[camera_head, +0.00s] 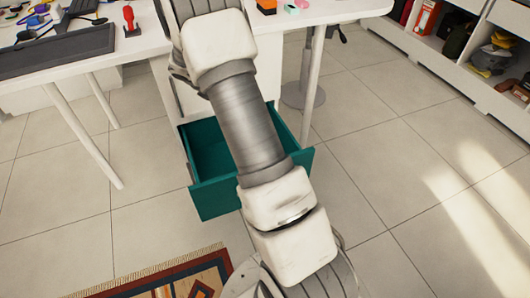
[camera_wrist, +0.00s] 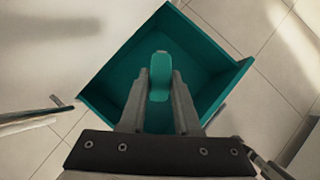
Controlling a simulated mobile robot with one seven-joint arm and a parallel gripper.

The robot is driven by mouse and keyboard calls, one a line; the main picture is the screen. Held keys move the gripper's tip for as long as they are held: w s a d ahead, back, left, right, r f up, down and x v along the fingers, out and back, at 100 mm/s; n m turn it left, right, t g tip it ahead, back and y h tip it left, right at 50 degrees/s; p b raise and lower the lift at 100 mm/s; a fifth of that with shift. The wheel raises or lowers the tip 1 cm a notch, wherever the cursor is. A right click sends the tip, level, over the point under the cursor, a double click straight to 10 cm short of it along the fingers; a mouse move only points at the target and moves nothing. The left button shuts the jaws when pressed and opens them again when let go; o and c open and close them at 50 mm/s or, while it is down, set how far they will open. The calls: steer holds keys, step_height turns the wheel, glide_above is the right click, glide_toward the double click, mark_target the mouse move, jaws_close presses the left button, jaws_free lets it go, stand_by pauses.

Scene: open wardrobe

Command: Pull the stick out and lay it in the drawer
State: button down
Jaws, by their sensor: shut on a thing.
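My gripper (camera_wrist: 159,88) is shut on a teal, round-ended stick (camera_wrist: 160,66), which shows between the two grey fingers in the wrist view. The stick's far end points up the picture. Behind it lies the open dark teal drawer (camera_wrist: 112,76), which looks empty where I can see it. In the head view the drawer (camera_head: 216,199) stands pulled out under the white desk. My arm crosses in front of it and hides its middle, the gripper and the stick. I cannot tell how high the stick is above the drawer floor.
The white desk (camera_head: 345,9) carries a dark mat (camera_head: 60,47), a red-handled tool (camera_head: 130,20) and small items. Desk legs stand beside the drawer. A low shelf (camera_head: 440,62) with goods is at the right. A patterned rug (camera_head: 165,280) lies in front. The tiled floor at right is clear.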

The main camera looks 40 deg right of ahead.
steer(key=shift+s+d+f+m+g+h+b, duration=0.75)
steer(key=shift+s+d+f+m+b, duration=0.75)
steer(key=shift+f, duration=4.3)
steer(key=shift+s+d+f+m+g+h+b, duration=0.9)
steer(key=shift+d+f, duration=1.05)
steer(key=shift+f, duration=3.9)
steer(key=shift+s+d+f+m+g+h+b, duration=0.35)
steer(key=shift+s+d+f+m+g+b, duration=0.9)
steer(key=shift+f, duration=4.55)
steer(key=shift+w+d+t+b, duration=0.3)
steer(key=shift+d+b, duration=0.05)
steer(key=shift+d, duration=0.15)
steer(key=shift+c, duration=1.1)
jaws_free()
steer(key=shift+r, duration=0.15)
steer(key=a+r+p, duration=0.3)
steer(key=r+p, duration=0.1)
steer(key=r, duration=0.3)
steer(key=shift+w, duration=0.4)
